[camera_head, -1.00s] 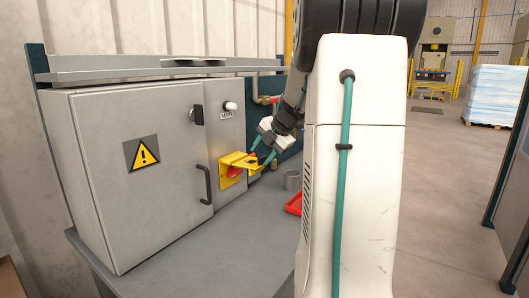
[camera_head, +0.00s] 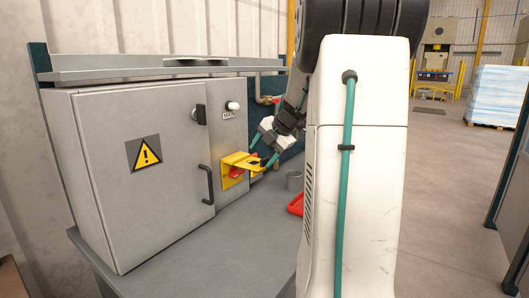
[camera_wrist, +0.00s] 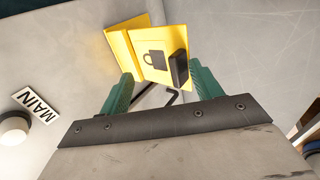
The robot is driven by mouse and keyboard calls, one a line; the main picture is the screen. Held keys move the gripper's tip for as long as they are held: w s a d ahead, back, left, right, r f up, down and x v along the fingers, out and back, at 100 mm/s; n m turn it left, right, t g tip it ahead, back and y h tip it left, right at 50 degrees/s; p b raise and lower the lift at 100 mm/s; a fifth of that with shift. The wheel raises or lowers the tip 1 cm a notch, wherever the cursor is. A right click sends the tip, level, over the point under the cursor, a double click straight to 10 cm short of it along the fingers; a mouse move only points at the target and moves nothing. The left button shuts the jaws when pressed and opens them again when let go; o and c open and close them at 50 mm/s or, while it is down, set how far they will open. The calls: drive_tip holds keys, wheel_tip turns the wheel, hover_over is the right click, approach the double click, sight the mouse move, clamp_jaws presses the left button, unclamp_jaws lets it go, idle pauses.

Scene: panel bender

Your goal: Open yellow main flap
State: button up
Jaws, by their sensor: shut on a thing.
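The yellow main flap (camera_head: 242,161) sticks out from the grey cabinet's narrow right panel, with a red part (camera_head: 234,172) showing below it. In the wrist view the flap (camera_wrist: 143,70) shows a padlock symbol and a black tab (camera_wrist: 180,68). My gripper (camera_head: 265,152) is at the flap's outer edge. Its teal fingers (camera_wrist: 162,78) stand on both sides of the flap in the wrist view and are shut on it. The exact finger contact is partly hidden.
The cabinet door (camera_head: 150,180) has a black handle (camera_head: 207,184) and a warning sign. A white knob (camera_head: 232,106) sits above the flap, by a MAIN label (camera_wrist: 36,104).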

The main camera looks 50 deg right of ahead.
drive_tip(key=shift+w+a, duration=0.1)
drive_tip(key=shift+w, duration=0.05)
drive_tip(key=shift+r, duration=0.15)
drive_tip(key=shift+c, duration=0.4)
drive_tip(key=shift+w+r, duration=0.1)
drive_tip(key=shift+r, duration=1.85)
drive_tip(key=shift+c, duration=1.1)
wheel_tip(320, 180, up, 5)
drive_tip(key=shift+f, duration=0.15)
drive_tip(key=v, duration=0.8)
drive_tip(key=shift+f, duration=0.1)
